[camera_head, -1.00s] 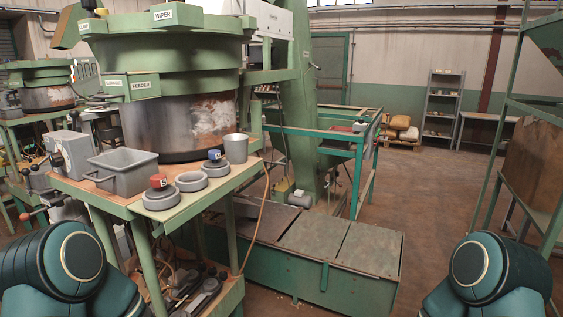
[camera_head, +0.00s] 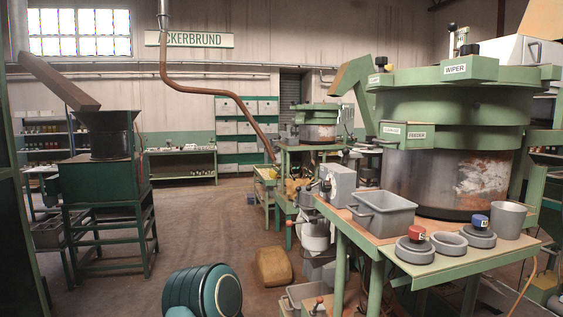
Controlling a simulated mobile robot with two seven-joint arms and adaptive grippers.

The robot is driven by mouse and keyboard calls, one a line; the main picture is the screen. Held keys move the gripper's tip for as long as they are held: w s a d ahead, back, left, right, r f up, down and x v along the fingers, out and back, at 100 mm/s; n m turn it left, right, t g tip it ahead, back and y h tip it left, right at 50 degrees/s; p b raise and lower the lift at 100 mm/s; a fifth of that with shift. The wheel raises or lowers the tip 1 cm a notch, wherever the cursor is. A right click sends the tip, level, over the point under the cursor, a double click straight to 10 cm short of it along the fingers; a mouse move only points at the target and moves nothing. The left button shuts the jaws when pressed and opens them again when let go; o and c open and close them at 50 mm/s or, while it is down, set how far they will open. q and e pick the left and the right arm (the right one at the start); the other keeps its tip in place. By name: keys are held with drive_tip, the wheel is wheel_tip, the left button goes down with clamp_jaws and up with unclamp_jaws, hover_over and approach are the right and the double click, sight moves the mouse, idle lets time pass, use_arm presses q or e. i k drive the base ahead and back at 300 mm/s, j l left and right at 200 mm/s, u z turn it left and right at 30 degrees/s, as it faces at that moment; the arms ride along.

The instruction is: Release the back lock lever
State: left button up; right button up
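A large round green hopper machine (camera_head: 455,108) with a metal drum (camera_head: 420,180) fills the right side, with plates labelled WIPER and FEEDER. Small levers with reddish knobs show left of its table, one near the grey box unit (camera_head: 340,188) and one lower down by the table leg. I cannot tell whether either is the back lock lever, and no label names it. Neither of my grippers is in view; only a rounded teal part of my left arm shows at the bottom.
The wooden-topped table (camera_head: 385,240) holds a grey bin (camera_head: 382,216), round grey pieces with red and blue knobs, and a grey cup (camera_head: 508,219). A brown sack (camera_head: 272,267) lies on the floor. A green-framed hopper stand (camera_head: 108,185) is at left, with open floor between.

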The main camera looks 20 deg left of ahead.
sight(346, 150)
drive_tip(key=u, duration=0.45)
drive_tip(key=i+j, duration=0.2)
drive_tip(key=j, duration=0.2)
drive_tip(key=i+j, duration=0.2)
drive_tip(key=j, duration=0.15)
drive_tip(key=i+j, duration=0.15)
drive_tip(key=j, duration=0.25)
drive_tip(key=i+j, duration=0.2)
drive_tip(key=j, duration=0.15)
drive_tip(key=z, duration=1.95)
